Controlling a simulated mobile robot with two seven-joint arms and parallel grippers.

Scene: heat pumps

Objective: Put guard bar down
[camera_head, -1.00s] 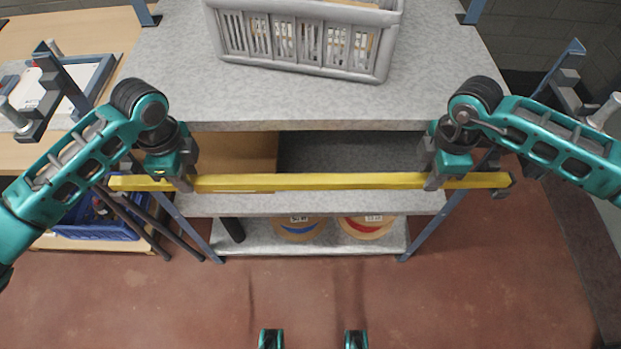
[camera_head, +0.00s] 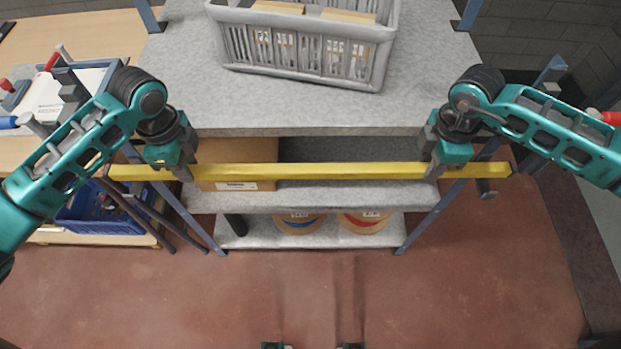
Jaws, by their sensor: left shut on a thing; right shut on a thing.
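The yellow guard bar (camera_head: 310,171) spans the front of the shelf unit, roughly level in the picture. My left gripper (camera_head: 183,172) is shut on the bar near its left end. My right gripper (camera_head: 433,170) is shut on it near its right end. Both bar ends stick out past the grippers. I cannot tell whether the bar touches the shelf or any bracket.
A grey crate (camera_head: 300,58) stands on the grey top shelf (camera_head: 300,108). A cardboard box (camera_head: 235,150) and spools (camera_head: 300,220) are on the lower shelves. A blue bin (camera_head: 105,215) stands at left. The red floor in front (camera_head: 310,290) is clear.

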